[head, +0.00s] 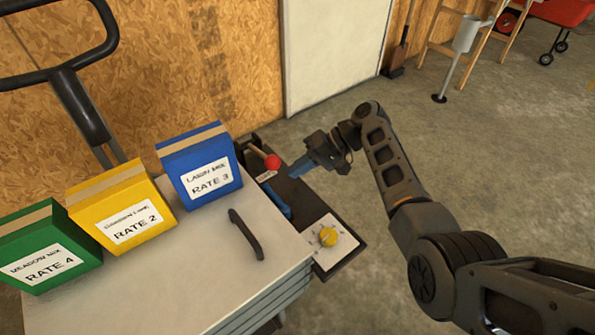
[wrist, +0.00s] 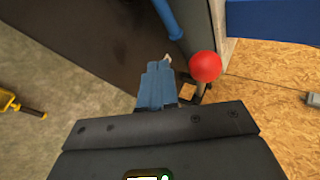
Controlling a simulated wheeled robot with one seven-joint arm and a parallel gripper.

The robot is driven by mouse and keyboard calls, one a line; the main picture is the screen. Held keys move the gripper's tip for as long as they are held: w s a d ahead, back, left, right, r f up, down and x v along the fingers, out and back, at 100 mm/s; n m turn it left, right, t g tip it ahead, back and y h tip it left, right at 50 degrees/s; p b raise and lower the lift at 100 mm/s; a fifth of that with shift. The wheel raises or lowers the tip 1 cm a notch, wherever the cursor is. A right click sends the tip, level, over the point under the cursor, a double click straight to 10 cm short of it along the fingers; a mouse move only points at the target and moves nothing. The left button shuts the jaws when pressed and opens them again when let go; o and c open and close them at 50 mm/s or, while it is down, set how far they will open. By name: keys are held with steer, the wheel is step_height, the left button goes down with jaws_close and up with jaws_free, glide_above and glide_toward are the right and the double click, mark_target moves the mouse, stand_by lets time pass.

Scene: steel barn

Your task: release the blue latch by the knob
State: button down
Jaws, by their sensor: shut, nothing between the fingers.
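A blue latch bar (head: 276,202) lies along the dark side panel of the cart; its near part also shows at the top of the wrist view (wrist: 167,18). A round red knob (head: 272,161) stands on a short stem at the far end of the panel, and in the wrist view the knob (wrist: 205,66) is just right of my fingertips. I cannot tell how the knob and the blue bar are joined. My gripper (head: 294,172) is shut and empty, its blue fingers (wrist: 162,68) together beside the knob, apart from it in the head view.
A yellow dial (head: 328,236) sits on a white plate at the panel's near end. The cart top (head: 200,262) carries blue (head: 203,178), yellow (head: 128,214) and green (head: 45,258) boxes and a black handle (head: 245,234).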

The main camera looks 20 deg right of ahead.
steer(key=w+d+r, duration=0.2)
steer(key=d+r, duration=0.3)
steer(key=d, duration=0.1)
steer(key=shift+d+r, duration=0.35)
steer(key=shift+w, duration=0.1)
